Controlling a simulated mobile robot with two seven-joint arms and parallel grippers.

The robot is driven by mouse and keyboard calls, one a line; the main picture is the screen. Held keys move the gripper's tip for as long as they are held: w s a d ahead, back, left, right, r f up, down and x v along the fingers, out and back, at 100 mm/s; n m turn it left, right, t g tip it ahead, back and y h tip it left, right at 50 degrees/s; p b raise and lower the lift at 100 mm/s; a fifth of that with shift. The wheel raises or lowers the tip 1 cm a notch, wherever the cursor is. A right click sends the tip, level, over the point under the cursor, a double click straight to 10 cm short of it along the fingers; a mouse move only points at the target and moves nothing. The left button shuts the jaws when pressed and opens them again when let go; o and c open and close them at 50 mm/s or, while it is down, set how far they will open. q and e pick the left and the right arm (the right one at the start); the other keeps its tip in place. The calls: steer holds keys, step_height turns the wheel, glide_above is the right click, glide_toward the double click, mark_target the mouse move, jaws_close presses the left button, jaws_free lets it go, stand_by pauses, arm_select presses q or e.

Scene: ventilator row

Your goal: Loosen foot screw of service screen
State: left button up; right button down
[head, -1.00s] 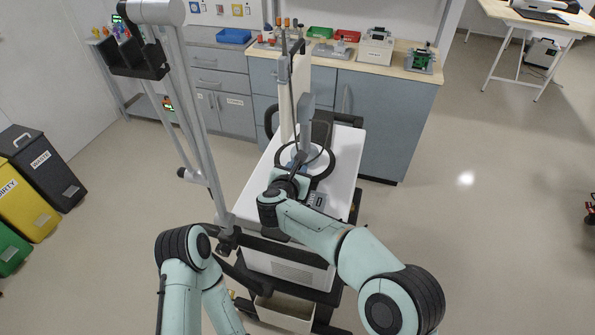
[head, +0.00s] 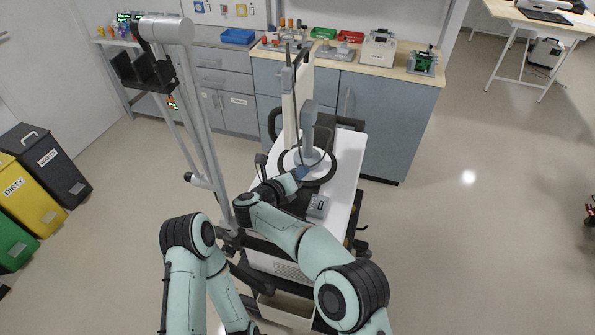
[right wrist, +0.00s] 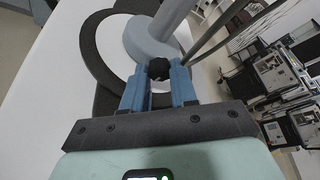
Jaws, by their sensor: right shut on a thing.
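The service screen (head: 300,98) stands upright, seen nearly edge-on, on the white trolley top in the head view. Its grey column (head: 308,125) rises from a round foot, which also shows in the right wrist view (right wrist: 146,44) inside a dark ring. The foot screw is a black knob (right wrist: 158,68) at the foot's near edge. My right gripper (head: 301,173) reaches the foot from the lower left. In the right wrist view its blue fingers (right wrist: 159,76) are shut on the knob. My left gripper is outside the head view; only its arm shows at lower left.
The white trolley top (head: 345,180) has free room right of the foot. A small grey device (head: 318,206) lies close by my right forearm. A tall grey pole (head: 203,120) stands left of the trolley. A workbench (head: 400,85) is behind it.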

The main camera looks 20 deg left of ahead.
steer(key=shift+r+n, duration=0.1)
steer(key=shift+n, duration=0.3)
stand_by(0.3)
steer(key=c, duration=1.2)
jaws_free()
steer(key=shift+o, duration=0.2)
